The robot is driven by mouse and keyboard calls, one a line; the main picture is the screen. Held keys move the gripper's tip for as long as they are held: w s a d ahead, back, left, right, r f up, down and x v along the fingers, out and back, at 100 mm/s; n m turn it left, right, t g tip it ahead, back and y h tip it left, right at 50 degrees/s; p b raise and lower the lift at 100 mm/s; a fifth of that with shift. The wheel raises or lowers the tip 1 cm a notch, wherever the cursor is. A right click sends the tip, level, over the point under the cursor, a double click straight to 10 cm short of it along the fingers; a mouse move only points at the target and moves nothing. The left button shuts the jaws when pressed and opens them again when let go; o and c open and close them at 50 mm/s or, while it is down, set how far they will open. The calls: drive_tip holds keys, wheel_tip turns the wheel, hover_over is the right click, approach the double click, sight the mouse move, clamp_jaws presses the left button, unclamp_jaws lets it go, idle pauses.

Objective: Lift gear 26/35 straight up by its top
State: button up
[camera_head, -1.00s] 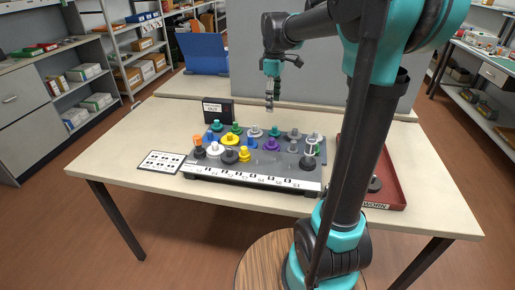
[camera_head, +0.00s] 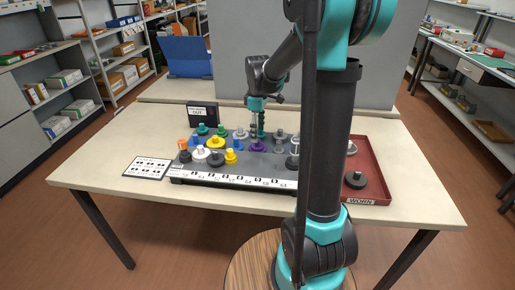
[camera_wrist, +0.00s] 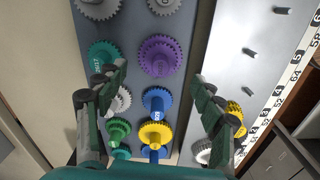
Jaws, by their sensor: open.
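My gripper (camera_head: 258,136) points down over the gear board, open, with nothing between its fingers. In the wrist view its fingertips (camera_wrist: 160,73) stand apart to either side of the purple gear's column. The purple gear (camera_wrist: 158,56) lies just ahead between them; in the head view it (camera_head: 257,146) is right below the gripper. A teal gear (camera_wrist: 103,58) with a small printed label is left of it. A blue gear (camera_wrist: 157,101) and a yellow gear (camera_wrist: 156,133) are nearer the palm. I cannot read which gear is marked 26/35.
Several other gears stand close around on the grey board (camera_wrist: 225,60). A red tray (camera_head: 377,165) labelled WORN holds a dark gear (camera_head: 355,180) at the right. A black OUT sign (camera_head: 202,115) stands behind the board, and a printed card (camera_head: 147,167) lies left of it.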

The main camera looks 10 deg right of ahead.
sight(258, 145)
wheel_tip(258, 145, down, 5)
drive_tip(key=shift+f, duration=0.1)
idle(0.3)
drive_tip(key=c, duration=1.4)
